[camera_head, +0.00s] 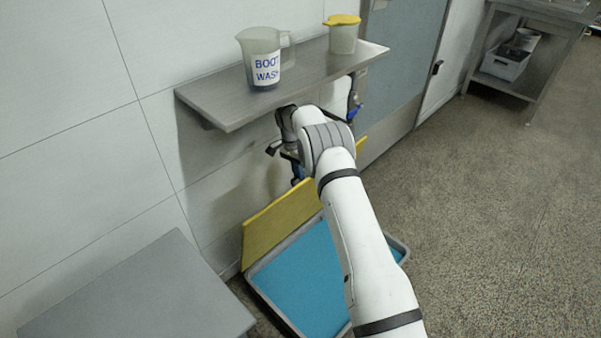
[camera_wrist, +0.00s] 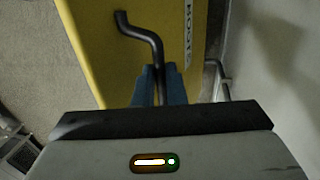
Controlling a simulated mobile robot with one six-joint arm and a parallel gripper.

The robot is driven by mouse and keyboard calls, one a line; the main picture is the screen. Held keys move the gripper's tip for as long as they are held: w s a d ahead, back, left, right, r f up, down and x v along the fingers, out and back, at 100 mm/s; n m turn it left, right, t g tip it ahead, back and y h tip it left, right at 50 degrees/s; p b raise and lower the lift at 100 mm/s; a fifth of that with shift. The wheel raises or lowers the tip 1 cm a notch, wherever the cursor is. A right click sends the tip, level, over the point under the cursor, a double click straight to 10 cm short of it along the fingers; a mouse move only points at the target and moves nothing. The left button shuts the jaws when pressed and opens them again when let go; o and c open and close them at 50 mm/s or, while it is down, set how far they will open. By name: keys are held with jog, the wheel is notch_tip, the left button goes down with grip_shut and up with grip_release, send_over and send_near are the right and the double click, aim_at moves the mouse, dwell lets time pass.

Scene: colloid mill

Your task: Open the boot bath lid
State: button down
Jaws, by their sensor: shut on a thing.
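The boot bath (camera_head: 270,306) is a low grey tray of blue liquid on the floor by the wall. Its yellow lid (camera_head: 266,231) stands raised, nearly upright along the wall side, so the bath is uncovered. In the wrist view the yellow lid (camera_wrist: 95,45) fills much of the picture, with a bent black handle (camera_wrist: 140,33) and a partly seen label. My gripper (camera_wrist: 160,85) has its blue fingertips shut on the handle. In the head view my gripper (camera_head: 297,172) is below the shelf at the lid's upper side, and my arm hides part of the lid and bath.
A metal wall shelf (camera_head: 230,98) overhangs close to my wrist, carrying a "BOOT WASH" jug (camera_head: 262,60) and a yellow-lidded container (camera_head: 343,38). A grey surface (camera_head: 140,295) is at lower left. A door (camera_head: 395,75) is behind. The floor at right is clear.

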jog(key=c, duration=1.9)
grip_release()
jog(key=shift+d+f, duration=0.1)
jog(key=shift+f, duration=0.25)
jog(key=shift+c, duration=0.2)
jog(key=shift+o, duration=0.8)
jog(key=shift+w+f, duration=0.1)
jog(key=shift+f, duration=0.1)
jog(key=shift+o, duration=1.5)
jog(key=shift+r, duration=0.25)
jog(key=shift+a, duration=0.2)
